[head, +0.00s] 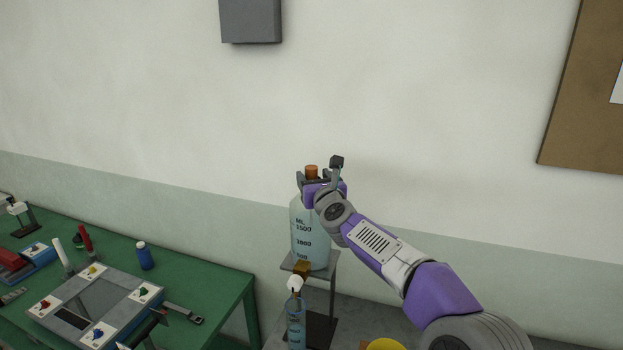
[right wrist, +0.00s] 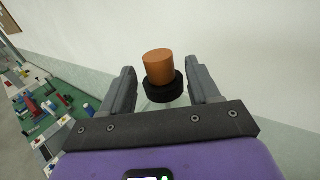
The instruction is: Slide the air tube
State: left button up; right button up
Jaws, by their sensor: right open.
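A clear bottle (head: 309,235) with volume marks stands on a raised shelf against the wall. An orange-brown cylinder (head: 311,171) tops it, and I take this for the top of the air tube. In the right wrist view the cylinder (right wrist: 159,66) sits above a black collar (right wrist: 165,90) at the bottle's mouth. My right gripper (right wrist: 163,76) is open, with one finger on each side of the cylinder and collar. In the head view it is at the bottle's top (head: 314,181), partly hiding the neck. The tube inside the bottle cannot be made out. My left gripper is not in view.
The shelf (head: 325,262) stands on a grey bench. A yellow round thing (head: 386,345) is at the bottom edge. A cluttered green table (head: 215,275) is at left. The wall is close behind.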

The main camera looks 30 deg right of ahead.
aim_at(313, 176)
jog(key=shift+b+v, duration=0.55)
jog(key=shift+v, duration=1.65)
